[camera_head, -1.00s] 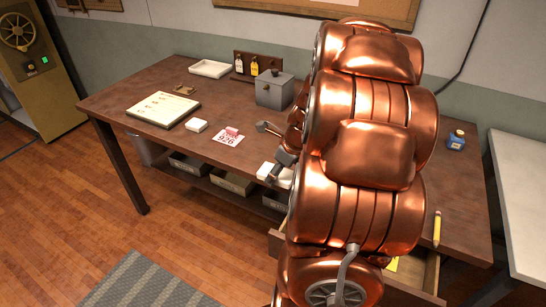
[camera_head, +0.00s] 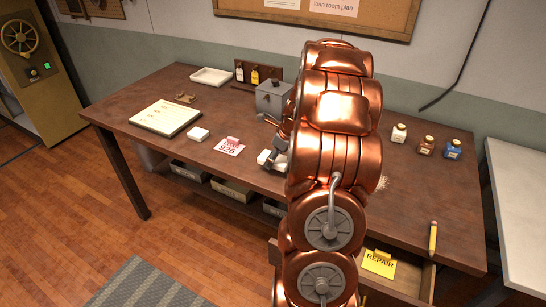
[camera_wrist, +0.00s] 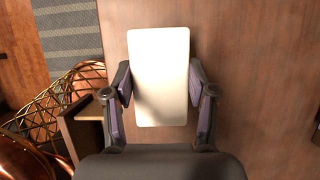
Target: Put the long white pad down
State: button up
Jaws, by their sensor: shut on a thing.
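The long white pad (camera_wrist: 160,60) lies between the two fingers of my gripper (camera_wrist: 160,88) in the wrist view, with its far end sticking out beyond them. My gripper is shut on its sides. In the head view the pad (camera_head: 265,158) shows as a small white patch beside my gripper (camera_head: 277,150), at the front edge of the brown table (camera_head: 235,178). My arm hides part of it there. I cannot tell whether the pad touches the tabletop.
A small white block (camera_head: 198,134), a tag marked 926 (camera_head: 230,147) and a cream board (camera_head: 165,117) lie to the left. A grey box (camera_head: 273,98) stands behind. Several small bottles (camera_head: 426,146) and a pencil (camera_head: 433,238) are at right, above an open drawer (camera_head: 412,277).

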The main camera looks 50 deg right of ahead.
jog(key=shift+w+d+f+p, duration=0.15)
jog(key=shift+w+d+p, duration=0.25)
jog(key=shift+w+d, duration=0.85)
jog(key=shift+a+f+p, duration=0.1)
jog(key=shift+f+p, duration=0.55)
jog(key=shift+f, duration=1.1)
jog(key=shift+f, duration=0.3)
jog(key=o, duration=1)
jog(key=shift+f, duration=0.1)
